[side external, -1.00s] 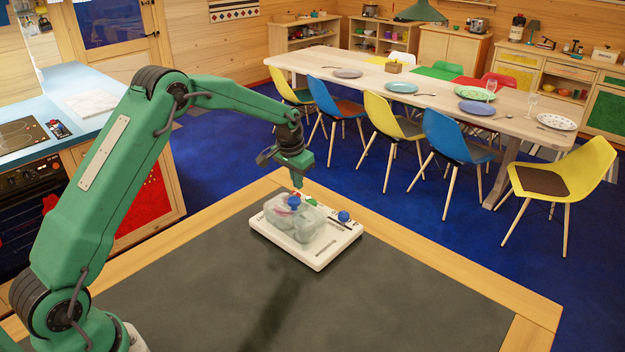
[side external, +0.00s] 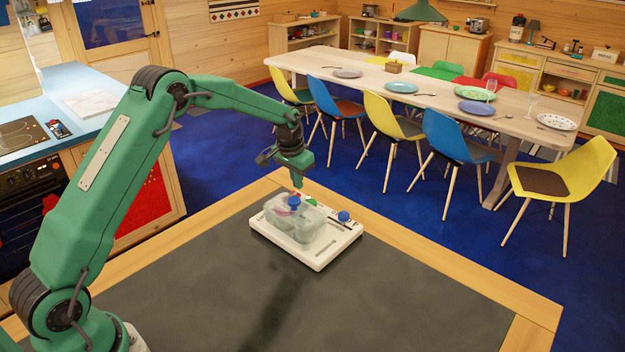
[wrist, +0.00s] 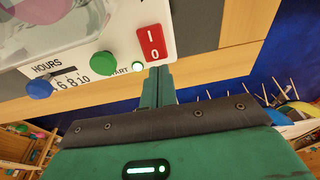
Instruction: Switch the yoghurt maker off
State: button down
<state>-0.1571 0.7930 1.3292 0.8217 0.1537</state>
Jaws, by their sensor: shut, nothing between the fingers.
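The yoghurt maker (side external: 325,254) is a white base with a clear lidded tub (side external: 290,222), standing near the far corner of the dark table top. In the wrist view its panel shows a red rocker switch (wrist: 151,43) marked I and 0, a small bright green light (wrist: 137,66), a green START button (wrist: 103,63) and a blue HOURS knob (wrist: 39,89). My gripper (side external: 298,184) is above the back of the yoghurt maker, pointing down. In the wrist view its shut, empty fingers (wrist: 157,72) are just by the 0 end of the switch. I cannot tell whether they touch it.
The work table has a wooden rim (side external: 440,258) and a wide clear dark surface (side external: 390,305) in front of the yoghurt maker. A dining table (side external: 440,95) with plates and coloured chairs stands well behind. A blue-topped kitchen counter (side external: 75,85) is at the left.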

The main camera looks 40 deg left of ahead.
jog(key=shift+f, duration=0.75)
dwell(0.8)
jog(key=shift+r, duration=0.15)
jog(key=shift+r, duration=0.65)
dwell(0.6)
jog(key=shift+r, duration=2.55)
jog(key=shift+r, duration=0.1)
